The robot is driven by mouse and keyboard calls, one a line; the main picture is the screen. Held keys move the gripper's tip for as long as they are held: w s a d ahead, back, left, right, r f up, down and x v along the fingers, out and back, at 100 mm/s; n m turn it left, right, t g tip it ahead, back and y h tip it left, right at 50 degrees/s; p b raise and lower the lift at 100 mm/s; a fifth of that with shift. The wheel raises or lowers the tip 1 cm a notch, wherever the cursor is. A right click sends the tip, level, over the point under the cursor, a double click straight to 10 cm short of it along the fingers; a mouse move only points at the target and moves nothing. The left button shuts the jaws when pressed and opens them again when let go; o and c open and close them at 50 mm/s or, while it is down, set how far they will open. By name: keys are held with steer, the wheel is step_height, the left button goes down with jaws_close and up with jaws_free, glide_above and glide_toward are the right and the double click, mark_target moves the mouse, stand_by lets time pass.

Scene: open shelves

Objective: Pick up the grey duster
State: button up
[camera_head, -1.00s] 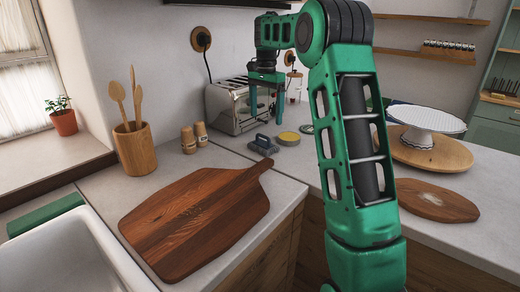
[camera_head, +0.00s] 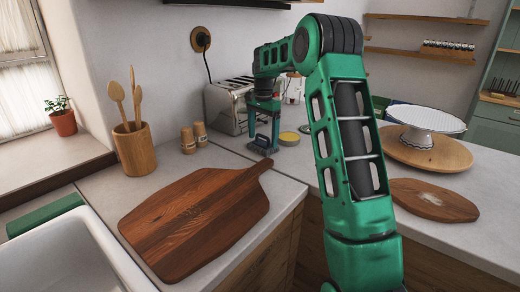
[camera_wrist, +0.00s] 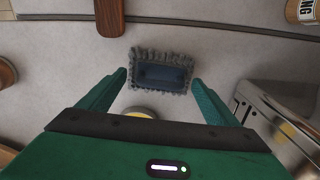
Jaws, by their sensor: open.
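The grey duster (camera_wrist: 160,72) lies on the worktop, a blue-grey block with a fuzzy grey fringe in the wrist view. It also shows in the head view (camera_head: 263,145), partly covered by my gripper's fingers. My gripper (camera_wrist: 160,80) is open and points down over the duster. I cannot tell the exact height left between the fingertips and the duster.
A chrome toaster (camera_head: 228,106) stands close beside the gripper. A round yellow-topped tin (camera_head: 289,138) sits right of the duster. A wooden cutting board (camera_head: 190,215) lies in front, its handle reaching towards the duster. Two wooden shakers (camera_head: 194,137) stand to the left.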

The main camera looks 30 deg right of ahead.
steer(key=shift+f, duration=0.45)
steer(key=c, duration=1.2)
steer(key=shift+o, duration=0.2)
steer(key=shift+r, duration=0.15)
